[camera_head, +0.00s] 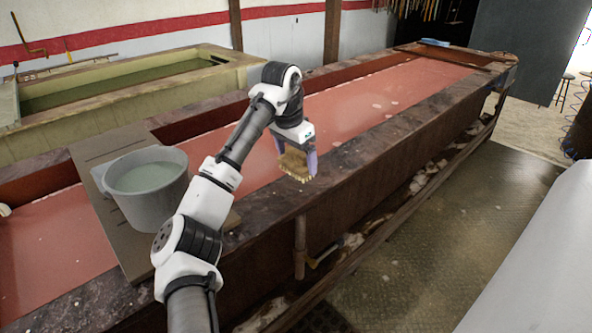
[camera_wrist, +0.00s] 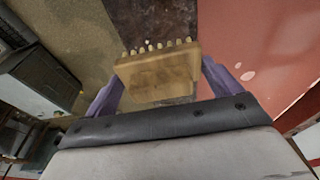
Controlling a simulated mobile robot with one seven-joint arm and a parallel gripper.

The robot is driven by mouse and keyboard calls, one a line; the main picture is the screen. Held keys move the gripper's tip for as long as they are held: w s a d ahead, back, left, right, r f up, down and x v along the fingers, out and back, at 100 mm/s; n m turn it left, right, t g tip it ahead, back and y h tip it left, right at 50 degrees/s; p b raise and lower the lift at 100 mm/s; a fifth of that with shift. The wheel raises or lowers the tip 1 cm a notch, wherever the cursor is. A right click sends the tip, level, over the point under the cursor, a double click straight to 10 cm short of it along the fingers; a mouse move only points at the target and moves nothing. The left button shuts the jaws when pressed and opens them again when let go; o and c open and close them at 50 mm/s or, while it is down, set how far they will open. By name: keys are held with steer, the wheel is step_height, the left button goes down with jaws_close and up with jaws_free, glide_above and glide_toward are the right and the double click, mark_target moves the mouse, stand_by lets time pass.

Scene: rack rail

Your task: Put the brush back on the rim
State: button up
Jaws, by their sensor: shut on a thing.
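A brush (camera_head: 295,164) with a tan wooden block and short pale bristles is held in my gripper (camera_head: 297,160). The bristles point down in the head view. In the wrist view the brush (camera_wrist: 157,75) sits between the purple fingers of my gripper (camera_wrist: 158,85), which are shut on its two ends. The rim (camera_head: 340,161) is the dark, worn top edge of the long vat. The brush appears over or close to this rim; whether it touches cannot be told. The rim also shows beyond the bristles in the wrist view (camera_wrist: 155,22).
A grey bucket (camera_head: 148,187) of liquid stands on a brown board (camera_head: 105,218) across the vat, left of my gripper. Reddish liquid (camera_head: 380,98) fills the vat. A blue item (camera_head: 434,42) lies at the far end. The rim right of the brush is clear.

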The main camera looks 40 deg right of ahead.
mark_target(296, 171)
steer(key=shift+a+p+x, duration=0.2)
steer(key=shift+a+x, duration=0.05)
steer(key=shift+x, duration=0.85)
steer(key=shift+a+p+x, duration=0.15)
steer(key=shift+a+x, duration=0.05)
steer(key=shift+x, duration=0.95)
steer(key=shift+f, duration=0.25)
steer(key=o, duration=0.9)
steer(key=b+v, duration=0.1)
steer(key=v, duration=1.1)
steer(key=shift+d+r, duration=0.1)
steer(key=shift+r, duration=0.1)
